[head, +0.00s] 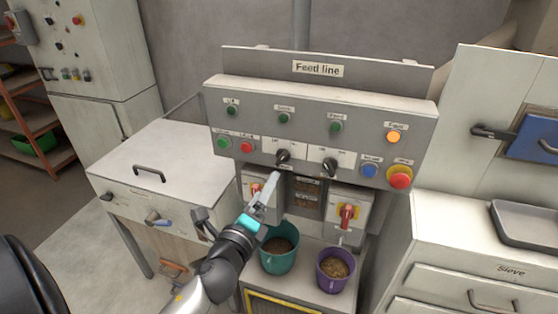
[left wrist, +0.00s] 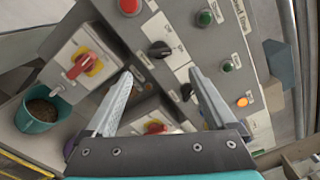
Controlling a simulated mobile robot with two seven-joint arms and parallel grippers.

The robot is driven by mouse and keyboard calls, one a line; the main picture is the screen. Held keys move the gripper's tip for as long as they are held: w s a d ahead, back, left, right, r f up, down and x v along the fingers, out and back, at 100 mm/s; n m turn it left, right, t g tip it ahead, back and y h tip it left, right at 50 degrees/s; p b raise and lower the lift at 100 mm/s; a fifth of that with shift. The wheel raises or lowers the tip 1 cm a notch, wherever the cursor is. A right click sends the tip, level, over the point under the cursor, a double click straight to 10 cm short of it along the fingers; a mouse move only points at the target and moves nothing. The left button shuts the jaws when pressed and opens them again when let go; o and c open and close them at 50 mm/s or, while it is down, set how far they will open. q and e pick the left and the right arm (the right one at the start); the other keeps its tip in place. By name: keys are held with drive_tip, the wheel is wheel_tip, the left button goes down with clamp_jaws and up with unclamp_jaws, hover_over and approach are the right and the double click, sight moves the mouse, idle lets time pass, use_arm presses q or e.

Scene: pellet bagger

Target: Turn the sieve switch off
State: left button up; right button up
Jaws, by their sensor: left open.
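The grey Feed line panel (head: 390,115) carries two black rotary switches, a left one (head: 283,157) and a right one (head: 330,167). Both also show in the left wrist view, the left one (left wrist: 160,50) and the right one (left wrist: 186,92). Their small labels are too blurred to tell which is the sieve switch. My left gripper (head: 270,183) is open and empty, just below and left of the left black switch. In the left wrist view its fingers (left wrist: 160,88) spread apart in front of the panel, touching no switch that I can make out. My right gripper is not in view.
Below are two red-handled switches on yellow, left (left wrist: 82,65) and right (head: 347,214). The panel has several lamps, one lit amber (head: 394,137), and a red button (head: 400,177). Teal (head: 280,262) and purple (head: 335,282) buckets stand beneath. A cabinet labelled Sieve (head: 510,271) is right.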

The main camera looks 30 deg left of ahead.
sight(280, 161)
use_arm(q)
drive_tip(key=p+x, duration=0.1)
drive_tip(key=x, duration=1)
drive_tip(key=shift+a, duration=0.1)
drive_tip(key=shift+s, duration=0.1)
drive_tip(key=c, duration=1.4)
